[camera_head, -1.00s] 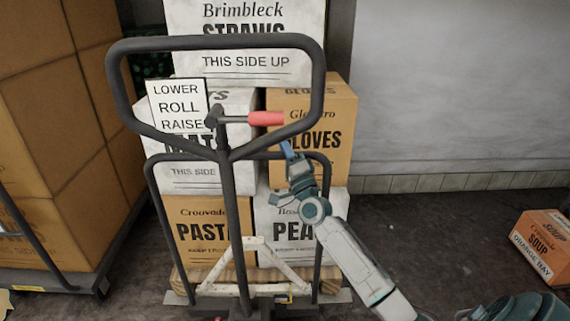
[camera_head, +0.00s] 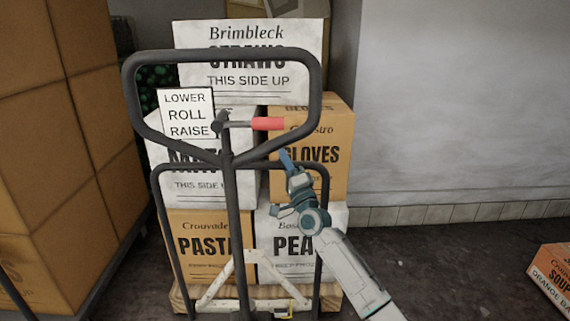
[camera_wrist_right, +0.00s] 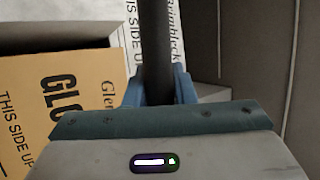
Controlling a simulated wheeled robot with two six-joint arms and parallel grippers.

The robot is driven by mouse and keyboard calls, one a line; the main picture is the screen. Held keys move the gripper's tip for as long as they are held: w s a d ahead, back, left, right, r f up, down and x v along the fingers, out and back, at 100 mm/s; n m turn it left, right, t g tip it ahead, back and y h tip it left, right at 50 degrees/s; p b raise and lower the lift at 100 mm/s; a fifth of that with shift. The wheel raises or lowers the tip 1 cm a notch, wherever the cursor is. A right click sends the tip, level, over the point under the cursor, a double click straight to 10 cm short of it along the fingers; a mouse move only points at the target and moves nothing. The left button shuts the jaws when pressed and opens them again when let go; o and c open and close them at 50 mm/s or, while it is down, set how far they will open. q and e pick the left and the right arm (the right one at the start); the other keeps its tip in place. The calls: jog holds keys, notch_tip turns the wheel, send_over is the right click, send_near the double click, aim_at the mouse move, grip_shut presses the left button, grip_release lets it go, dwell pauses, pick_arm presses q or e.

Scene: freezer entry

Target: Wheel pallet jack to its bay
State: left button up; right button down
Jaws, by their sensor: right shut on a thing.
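The pallet jack has a dark loop handle (camera_head: 130,90) facing me, with a red-gripped lever (camera_head: 267,124) lying about level. A sign (camera_head: 187,114) on it reads LOWER, ROLL, RAISE. The jack carries a wooden pallet (camera_head: 181,300) stacked with boxes: pasta (camera_head: 196,245), peas, gloves (camera_head: 325,150), and straws (camera_head: 300,60) on top. My right gripper (camera_head: 287,158) is at the lower right of the loop. In the right wrist view its blue fingers (camera_wrist_right: 158,90) are shut around a dark handle bar (camera_wrist_right: 156,45). My left gripper is not in view.
A tall stack of brown boxes (camera_head: 60,140) stands close on the left. An orange soup box (camera_head: 552,275) lies on the floor at the right edge. A pale wall (camera_head: 460,100) stands behind. Some floor (camera_head: 450,265) between the jack and the soup box is clear.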

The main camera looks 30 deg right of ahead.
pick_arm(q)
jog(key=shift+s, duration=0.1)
pick_arm(e)
jog(key=shift+s+a+f, duration=0.1)
jog(key=shift+s, duration=0.05)
jog(key=c, duration=1.2)
grip_release()
jog(key=shift+r, duration=0.2)
jog(key=shift+s, duration=0.1)
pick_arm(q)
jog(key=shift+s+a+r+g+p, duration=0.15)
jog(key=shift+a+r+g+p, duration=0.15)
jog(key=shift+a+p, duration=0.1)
pick_arm(e)
jog(key=v, duration=1)
jog(key=shift+s+f, duration=0.25)
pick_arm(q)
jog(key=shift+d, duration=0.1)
